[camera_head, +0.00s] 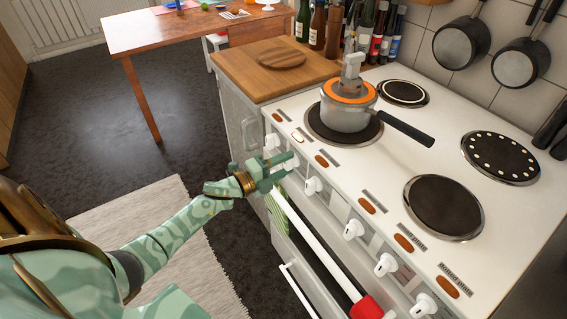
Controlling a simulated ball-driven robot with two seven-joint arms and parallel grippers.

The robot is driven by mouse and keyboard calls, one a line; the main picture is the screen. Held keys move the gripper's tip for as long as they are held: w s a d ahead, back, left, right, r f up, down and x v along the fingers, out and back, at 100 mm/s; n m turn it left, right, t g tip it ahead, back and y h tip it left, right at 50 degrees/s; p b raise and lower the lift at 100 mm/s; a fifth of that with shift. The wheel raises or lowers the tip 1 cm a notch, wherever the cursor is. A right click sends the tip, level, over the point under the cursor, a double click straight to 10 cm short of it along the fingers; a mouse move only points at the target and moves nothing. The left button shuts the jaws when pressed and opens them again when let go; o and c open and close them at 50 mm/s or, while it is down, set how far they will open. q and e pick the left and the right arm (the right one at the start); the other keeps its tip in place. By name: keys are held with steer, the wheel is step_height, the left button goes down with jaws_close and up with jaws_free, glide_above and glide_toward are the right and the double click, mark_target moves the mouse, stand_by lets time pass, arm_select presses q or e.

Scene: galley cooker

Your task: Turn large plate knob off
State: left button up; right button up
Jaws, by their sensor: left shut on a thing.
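The white cooker (400,155) has a row of white knobs along its front edge. My left gripper (287,164), pale green, is at the far left part of this row. Its fingers are shut around a white knob (291,165), the second from the left, which is mostly hidden between them. Another knob (271,141) is just beyond the fingers, and one more (313,186) is to the right. My right gripper is not in view.
A white oven rail (315,240) with a red end runs below the knobs.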

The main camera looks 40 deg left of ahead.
arm_select(q)
steer(key=shift+n, duration=0.4)
steer(key=o, duration=1)
steer(key=p+v, duration=0.2)
steer(key=v, duration=1.4)
steer(key=shift+s, duration=0.2)
